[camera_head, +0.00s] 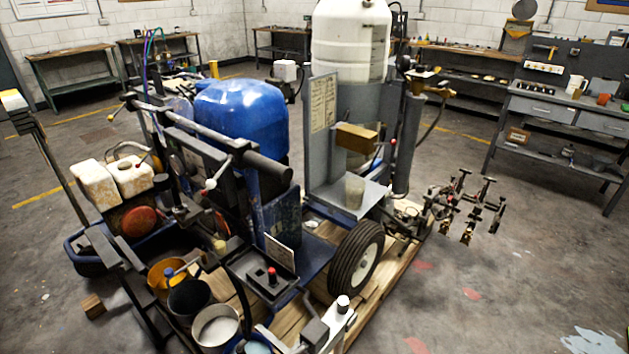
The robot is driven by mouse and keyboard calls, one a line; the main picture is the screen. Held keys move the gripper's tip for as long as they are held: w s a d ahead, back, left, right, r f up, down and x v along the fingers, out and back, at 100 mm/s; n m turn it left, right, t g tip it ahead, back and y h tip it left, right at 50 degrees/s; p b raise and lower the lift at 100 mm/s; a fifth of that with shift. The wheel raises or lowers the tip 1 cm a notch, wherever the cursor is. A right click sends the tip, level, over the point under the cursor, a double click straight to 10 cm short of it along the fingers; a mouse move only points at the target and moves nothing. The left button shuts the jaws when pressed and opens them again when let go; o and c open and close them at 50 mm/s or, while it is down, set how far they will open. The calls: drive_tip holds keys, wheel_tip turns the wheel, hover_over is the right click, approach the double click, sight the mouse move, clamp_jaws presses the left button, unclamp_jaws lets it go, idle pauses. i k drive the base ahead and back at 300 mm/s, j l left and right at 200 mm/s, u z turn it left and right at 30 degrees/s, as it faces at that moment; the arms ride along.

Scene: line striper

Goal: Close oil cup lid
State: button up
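The line striper (268,183) stands in the middle of the view on a wooden pallet. It carries a blue rounded tank (240,112), a white tank (350,40) and a black tyre (356,258). A small translucent cup (354,190) stands on the machine's grey shelf. I cannot tell whether it is the oil cup, and no oil cup lid can be made out. My gripper cannot be made out in this view.
Several open buckets (214,328) stand at the front left of the machine. A wooden block (92,305) lies on the floor at left. A rack of metal fittings (470,205) stands at right. Benches (560,105) line the walls. The floor at right is mostly clear.

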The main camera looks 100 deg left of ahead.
sight(223, 225)
drive_tip(key=u, duration=3)
drive_tip(key=j+u, duration=0.4)
drive_tip(key=i+j+u, duration=0.15)
drive_tip(key=u, duration=0.2)
